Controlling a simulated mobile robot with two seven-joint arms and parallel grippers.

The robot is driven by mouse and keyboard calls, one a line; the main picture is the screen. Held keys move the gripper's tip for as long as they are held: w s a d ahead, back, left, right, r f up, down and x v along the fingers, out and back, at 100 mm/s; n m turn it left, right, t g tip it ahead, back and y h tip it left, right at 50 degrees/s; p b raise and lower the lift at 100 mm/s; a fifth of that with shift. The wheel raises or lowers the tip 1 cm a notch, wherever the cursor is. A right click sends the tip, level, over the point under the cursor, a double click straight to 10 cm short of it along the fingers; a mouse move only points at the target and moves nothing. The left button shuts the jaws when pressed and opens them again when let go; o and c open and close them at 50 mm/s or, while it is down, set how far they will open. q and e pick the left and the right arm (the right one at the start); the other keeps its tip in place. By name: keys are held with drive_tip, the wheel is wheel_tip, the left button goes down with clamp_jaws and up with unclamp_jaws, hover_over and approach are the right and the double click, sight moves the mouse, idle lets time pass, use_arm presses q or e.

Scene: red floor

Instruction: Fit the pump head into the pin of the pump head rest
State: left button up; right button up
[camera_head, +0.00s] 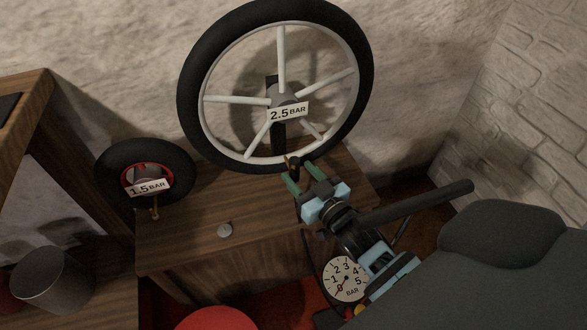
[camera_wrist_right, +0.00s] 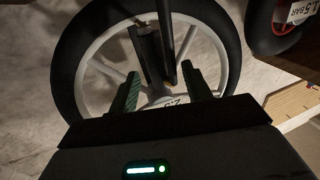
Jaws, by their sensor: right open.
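My right gripper (camera_head: 292,172) reaches to the lower rim of the large wheel, its green fingers apart. A small dark piece with a brass-coloured part (camera_head: 294,162), perhaps the pump head, is at the fingertips; I cannot tell whether they touch it. In the right wrist view the open fingers (camera_wrist_right: 161,88) stand on either side of a dark rod with a brass tip (camera_wrist_right: 172,84). The pump shows its round gauge (camera_head: 345,278) and a dark bar handle (camera_head: 415,203), partly behind my right arm. I cannot make out the rest's pin. My left gripper is out of view.
The large wheel (camera_head: 188,95), labelled 2.5 BAR, and a small wheel (camera_head: 112,164), labelled 1.5 BAR, stand at the wooden bench (camera_head: 185,245). A small metal disc (camera_head: 225,230) lies on its top. A grey cylinder (camera_head: 50,280) stands left; a brick wall (camera_head: 540,110) is right.

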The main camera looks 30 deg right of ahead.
sight(298, 168)
drive_tip(key=shift+w+d+r+b, duration=0.15)
drive_tip(key=shift+w+b, duration=0.1)
drive_tip(key=shift+w, duration=0.9)
drive_tip(key=shift+w+a+r+b, duration=0.15)
drive_tip(key=shift+w+b, duration=0.1)
drive_tip(key=shift+w, duration=0.9)
drive_tip(key=shift+w+d, duration=0.1)
drive_tip(key=shift+w, duration=0.25)
clamp_jaws()
drive_tip(key=shift+r, duration=0.1)
